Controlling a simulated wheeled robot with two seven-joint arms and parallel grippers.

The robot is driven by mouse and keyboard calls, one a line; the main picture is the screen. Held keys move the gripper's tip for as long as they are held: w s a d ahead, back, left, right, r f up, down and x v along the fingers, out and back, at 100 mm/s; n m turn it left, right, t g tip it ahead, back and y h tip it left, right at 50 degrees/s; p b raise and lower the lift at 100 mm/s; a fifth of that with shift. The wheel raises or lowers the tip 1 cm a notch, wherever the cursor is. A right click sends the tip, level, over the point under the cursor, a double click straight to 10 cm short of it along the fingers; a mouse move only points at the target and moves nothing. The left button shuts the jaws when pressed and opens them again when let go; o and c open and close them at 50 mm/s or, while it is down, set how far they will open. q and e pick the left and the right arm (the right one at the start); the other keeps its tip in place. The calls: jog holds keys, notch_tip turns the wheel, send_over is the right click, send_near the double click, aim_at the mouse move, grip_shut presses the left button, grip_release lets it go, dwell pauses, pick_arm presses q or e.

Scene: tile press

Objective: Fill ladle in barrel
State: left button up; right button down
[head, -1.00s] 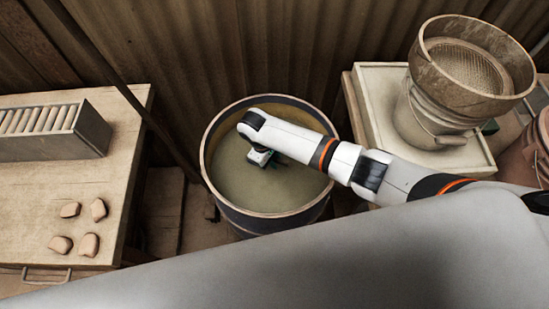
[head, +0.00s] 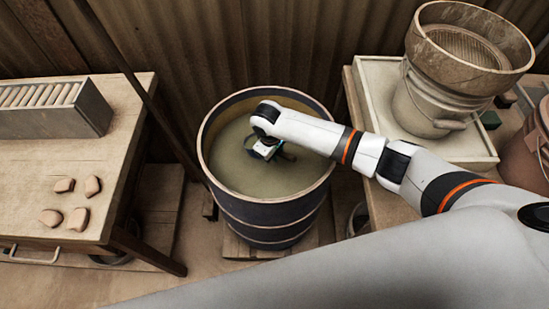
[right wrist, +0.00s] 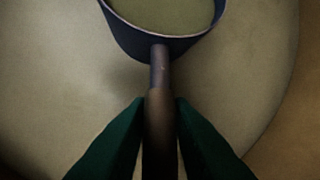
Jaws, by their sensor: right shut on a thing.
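The barrel (head: 262,212) is dark with a pale rim and stands upright in the middle of the head view. Murky green-brown liquid (head: 240,175) fills much of it. My right gripper (head: 266,153) points down inside the barrel mouth. In the right wrist view its green fingers (right wrist: 160,112) are shut on the handle of the ladle (right wrist: 160,72). The ladle's dark cup is at the top of that view, cut off by the edge, with greenish liquid (right wrist: 165,12) inside. The barrel's liquid (right wrist: 50,80) lies around and below it. The left gripper is not in view.
A wooden table (head: 120,150) with a slotted metal box (head: 60,120) and several clay lumps (head: 78,216) is at left. At right, a sieve (head: 470,50) sits on a bucket (head: 428,108) in a pale tray (head: 380,90). A corrugated wall stands behind the barrel.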

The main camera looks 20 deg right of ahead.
jog(key=shift+w+r+p, duration=0.2)
jog(key=shift+r+p, duration=0.35)
jog(key=shift+r, duration=0.55)
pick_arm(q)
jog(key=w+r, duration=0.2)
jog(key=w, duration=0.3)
pick_arm(e)
jog(key=shift+r, duration=0.35)
jog(key=shift+r+p, duration=0.75)
jog(key=shift+r, duration=0.5)
jog(key=shift+s+r+p, duration=0.1)
jog(key=shift+r+p, duration=0.2)
jog(key=shift+r, duration=0.05)
notch_tip(320, 180, up, 4)
jog(key=p, duration=0.4)
jog(key=shift+s+d+f+t, duration=0.1)
jog(key=shift+s+f+t, duration=0.05)
jog(key=shift+f+t, duration=0.15)
pick_arm(q)
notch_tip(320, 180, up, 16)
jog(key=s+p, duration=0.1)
jog(key=p, duration=0.9)
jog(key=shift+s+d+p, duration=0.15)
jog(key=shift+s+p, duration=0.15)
pick_arm(e)
notch_tip(320, 180, up, 8)
jog(key=t, duration=0.1)
jog(key=shift+s+d+r+y, duration=0.15)
jog(key=shift+s+y, duration=0.15)
jog(key=shift+y, duration=0.1)
